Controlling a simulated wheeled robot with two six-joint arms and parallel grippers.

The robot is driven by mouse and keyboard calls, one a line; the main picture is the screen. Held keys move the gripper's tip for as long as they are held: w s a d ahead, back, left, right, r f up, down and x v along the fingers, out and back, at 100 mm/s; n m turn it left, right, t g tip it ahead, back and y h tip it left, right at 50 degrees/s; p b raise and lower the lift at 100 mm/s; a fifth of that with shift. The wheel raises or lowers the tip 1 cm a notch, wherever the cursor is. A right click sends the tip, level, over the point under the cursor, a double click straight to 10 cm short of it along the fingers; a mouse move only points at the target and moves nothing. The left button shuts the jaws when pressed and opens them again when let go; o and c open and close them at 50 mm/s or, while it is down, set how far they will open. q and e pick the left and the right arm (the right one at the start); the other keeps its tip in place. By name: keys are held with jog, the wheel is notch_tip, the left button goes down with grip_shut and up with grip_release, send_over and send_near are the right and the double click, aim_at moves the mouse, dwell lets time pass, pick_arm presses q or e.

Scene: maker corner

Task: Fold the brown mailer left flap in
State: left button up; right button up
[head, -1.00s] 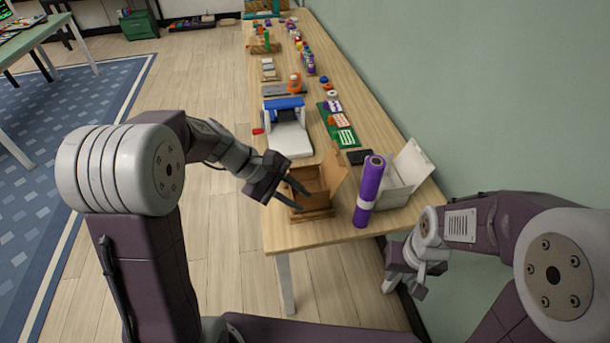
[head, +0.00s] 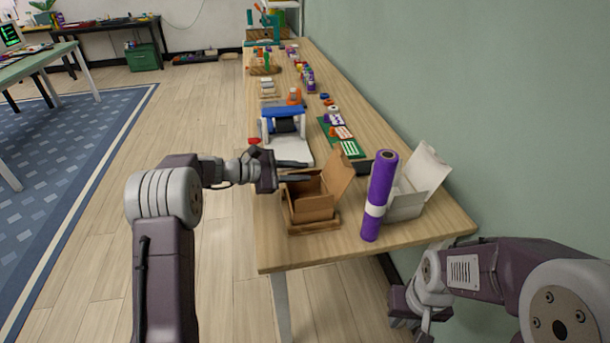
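The brown mailer (head: 312,207) is an open cardboard box near the front end of the long wooden table. A tall brown panel stands up at its right rear, and a lower flap lies out at its front. My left gripper (head: 300,171) is at the box's back left, its two dark fingers apart and pointing right, just above the box's left side. Nothing shows between the fingers; whether one touches the left flap I cannot tell. My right gripper (head: 408,312) hangs low beside the table's front right corner, partly cut by the frame's lower edge; its fingers are unclear.
A purple roll (head: 380,195) stands upright right of the mailer. A white and blue machine (head: 285,135) and green board (head: 341,136) sit farther back. The table's front left corner is clear.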

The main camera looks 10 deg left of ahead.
pick_arm(q)
jog(key=shift+x, duration=0.9)
grip_shut()
dwell(0.8)
